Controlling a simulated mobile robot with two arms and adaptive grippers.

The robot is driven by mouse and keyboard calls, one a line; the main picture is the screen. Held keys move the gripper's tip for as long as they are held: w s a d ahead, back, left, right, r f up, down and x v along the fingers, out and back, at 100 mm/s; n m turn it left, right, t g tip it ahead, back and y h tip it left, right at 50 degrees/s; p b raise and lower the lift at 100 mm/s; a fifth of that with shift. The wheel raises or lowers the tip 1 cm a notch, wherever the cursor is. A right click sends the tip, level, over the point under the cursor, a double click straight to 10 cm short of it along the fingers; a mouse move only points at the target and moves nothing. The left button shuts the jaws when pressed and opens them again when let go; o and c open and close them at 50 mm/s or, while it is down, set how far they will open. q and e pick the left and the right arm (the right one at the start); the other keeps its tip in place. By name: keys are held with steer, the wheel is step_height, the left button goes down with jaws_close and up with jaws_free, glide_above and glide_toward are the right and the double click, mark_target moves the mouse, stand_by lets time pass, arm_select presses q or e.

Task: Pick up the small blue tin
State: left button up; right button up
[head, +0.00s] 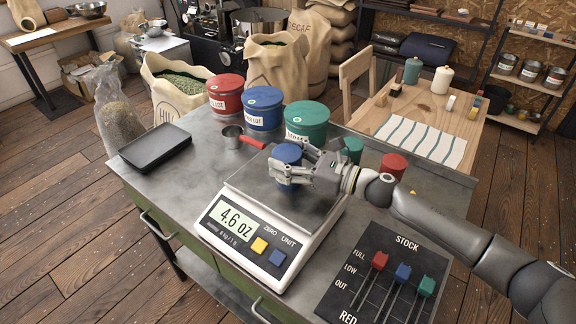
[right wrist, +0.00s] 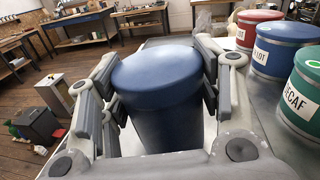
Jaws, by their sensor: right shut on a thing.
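The small blue tin (head: 287,154) is over the plate of the white scale (head: 232,235) in the head view. My right gripper (head: 290,172) is shut on it, coming from the right. In the right wrist view the blue tin (right wrist: 163,95) stands between the two fingers of my right gripper (right wrist: 160,98), pads against its sides. Its lower part is hidden by the gripper. The scale display reads 4.6 oz. I cannot tell whether the tin's base touches the plate. My left gripper is not in view.
Large red (head: 226,94), blue (head: 263,108) and green (head: 306,124) tins stand behind the scale. A small green tin (head: 352,150) and small red tin (head: 393,167) stand right of my gripper. A scoop (head: 232,136), dark tray (head: 155,147) and stock board (head: 385,275) share the bench.

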mark_target(288, 152)
steer(key=shift+r, duration=0.15)
steer(key=shift+r, duration=0.55)
steer(key=shift+r+b, duration=0.5)
steer(key=shift+r, duration=0.3)
steer(key=s+r+p, duration=0.2)
steer(key=s+r, duration=0.8)
steer(key=s, duration=0.4)
steer(key=shift+d, duration=0.2)
